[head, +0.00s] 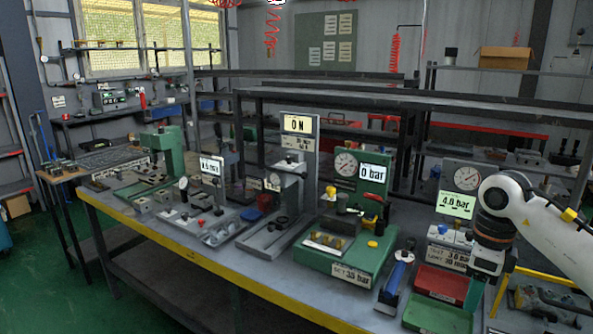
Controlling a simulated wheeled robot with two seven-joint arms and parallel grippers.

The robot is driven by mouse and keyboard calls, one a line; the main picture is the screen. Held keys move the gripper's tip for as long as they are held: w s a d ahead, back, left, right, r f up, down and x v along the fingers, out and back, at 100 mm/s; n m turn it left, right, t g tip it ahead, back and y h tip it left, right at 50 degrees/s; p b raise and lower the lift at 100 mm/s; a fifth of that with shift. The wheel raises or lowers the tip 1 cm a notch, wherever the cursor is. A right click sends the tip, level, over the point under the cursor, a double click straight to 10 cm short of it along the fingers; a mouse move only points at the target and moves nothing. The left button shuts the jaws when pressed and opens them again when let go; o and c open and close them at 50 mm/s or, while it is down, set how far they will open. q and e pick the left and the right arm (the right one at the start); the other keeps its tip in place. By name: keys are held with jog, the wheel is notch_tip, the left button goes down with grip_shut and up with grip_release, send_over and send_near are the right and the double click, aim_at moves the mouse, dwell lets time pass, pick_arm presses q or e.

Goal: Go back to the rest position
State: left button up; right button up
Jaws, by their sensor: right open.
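My right arm, white with a dark wrist, comes in from the right edge. Its gripper (485,289) points down with its fingers apart, above the right side of the red tray (440,284) and the green tray (437,317). I see nothing held between the fingers. The gripper hides part of the trays' right edge and the gauge station (462,179) behind it, with its 4.0 bar sign (456,205). My left gripper does not show.
A long bench (225,265) with a yellow front edge carries several test stations. A blue-handled tool (397,276) stands left of the trays. Dark shelves (330,98) stand behind.

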jog(key=w+a+f+m+t+y, duration=0.1)
jog(key=w+a+f+m+y, duration=0.2)
jog(key=a+f+m+y, duration=0.35)
jog(key=w+a+f+m+t+y, duration=0.2)
jog(key=w+a+f+m+y, duration=0.1)
jog(key=a+f+y, duration=0.7)
notch_tip(320, 180, down, 18)
jog(key=d+m+t+h, duration=0.2)
jog(key=m+t+h, duration=0.55)
jog(key=m, duration=0.85)
jog(key=s+d+f+m+g+h, duration=0.1)
jog(key=s+d+f+m+h, duration=0.1)
jog(key=s+f+m, duration=0.4)
jog(key=s+d+f+m+h, duration=0.2)
jog(key=s+f+h, duration=0.1)
jog(key=s+f, duration=0.55)
jog(key=s+d+f+m+g+h, duration=0.1)
jog(key=s+d+f+m+h, duration=0.2)
jog(key=s+f, duration=0.45)
jog(key=s+f+m+g, duration=0.3)
jog(key=s+f, duration=0.3)
jog(key=s, duration=0.8)
jog(key=s+a+f+m+g+h, duration=0.1)
jog(key=s+f+m+g, duration=0.3)
jog(key=s, duration=1.1)
notch_tip(320, 180, down, 2)
jog(key=shift+a+f+m, duration=0.1)
jog(key=shift+a+m, duration=0.1)
jog(key=shift+m, duration=0.15)
jog(key=shift+g, duration=0.25)
